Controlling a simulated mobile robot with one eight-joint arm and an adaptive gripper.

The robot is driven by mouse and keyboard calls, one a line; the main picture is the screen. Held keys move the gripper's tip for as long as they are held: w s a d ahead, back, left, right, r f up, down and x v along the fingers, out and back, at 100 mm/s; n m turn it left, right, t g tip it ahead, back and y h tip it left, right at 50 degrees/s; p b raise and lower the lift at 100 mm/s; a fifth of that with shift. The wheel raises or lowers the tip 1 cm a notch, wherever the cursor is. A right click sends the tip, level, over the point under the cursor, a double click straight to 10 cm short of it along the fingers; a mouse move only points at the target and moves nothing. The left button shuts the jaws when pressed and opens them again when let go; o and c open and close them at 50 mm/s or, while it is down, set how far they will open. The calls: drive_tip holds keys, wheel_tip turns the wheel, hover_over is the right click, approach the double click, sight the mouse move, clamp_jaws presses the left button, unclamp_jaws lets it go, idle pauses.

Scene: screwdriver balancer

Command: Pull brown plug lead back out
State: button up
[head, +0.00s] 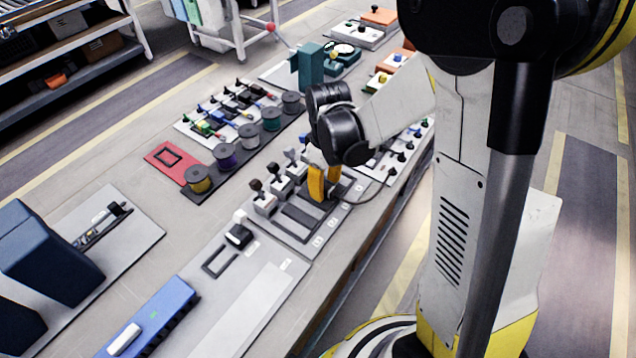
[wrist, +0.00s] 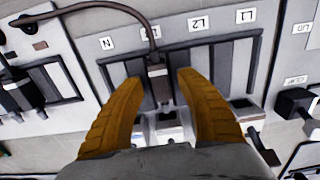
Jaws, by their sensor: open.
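The brown plug lead (wrist: 157,78) shows in the wrist view, with its brown cable rising from the plug and curving to the left. The plug is at the dark slotted panel (wrist: 222,75), below the label beside N. How deep it sits in the slot cannot be told. My gripper (wrist: 157,82) is open, with one yellow finger on each side of the plug and visible gaps between. In the head view my gripper (head: 324,183) points down over the panel (head: 305,217), and its fingers hide the plug.
A black plug (wrist: 295,102) is at the right in the wrist view, and another black connector (wrist: 20,92) is at the left. Cable spools (head: 223,155) stand in a row farther back.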

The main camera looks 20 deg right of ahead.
wheel_tip(320, 180, up, 6)
drive_tip(key=p, duration=0.4)
drive_tip(key=shift+r, duration=0.25)
